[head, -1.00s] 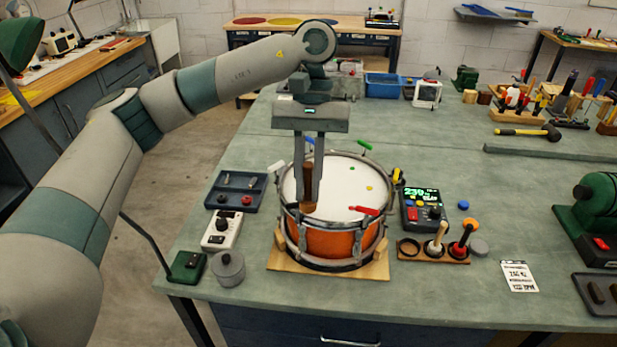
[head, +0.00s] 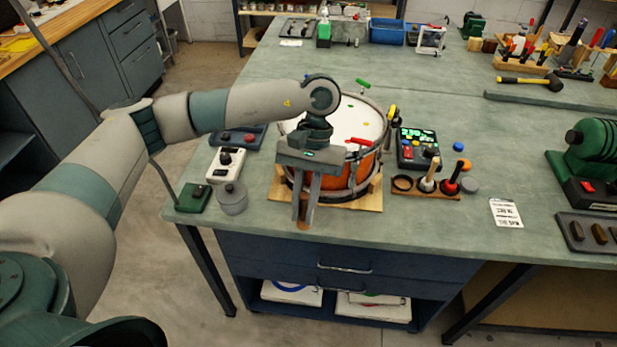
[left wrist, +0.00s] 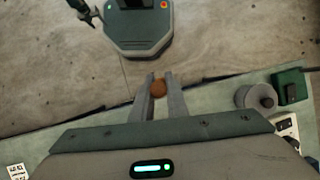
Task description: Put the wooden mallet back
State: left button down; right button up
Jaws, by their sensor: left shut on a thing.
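My left gripper (head: 305,212) is shut on a brown wooden piece, which I take to be the wooden mallet (head: 303,225). Only its lower tip shows below the fingers; in the left wrist view its round brown end (left wrist: 159,87) sits between the fingertips (left wrist: 160,98). The gripper points down in front of the drum (head: 362,172), near the bench's front edge. The mallet rack (head: 426,194) is right of the drum. My right gripper is out of view.
A grey lidded pot (head: 232,200) and a green box (head: 193,198) stand left of the drum. A display unit (head: 417,150) is behind the rack, and a label card (head: 506,213) lies to its right. The bench between rack and card is mostly clear.

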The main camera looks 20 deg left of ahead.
pick_arm(q)
jog(key=s+f+m, duration=0.1)
jog(key=s+f, duration=0.5)
jog(key=f, duration=0.4)
jog(key=shift+f+m, duration=0.2)
jog(key=shift+m, duration=0.1)
jog(key=shift+s, duration=0.1)
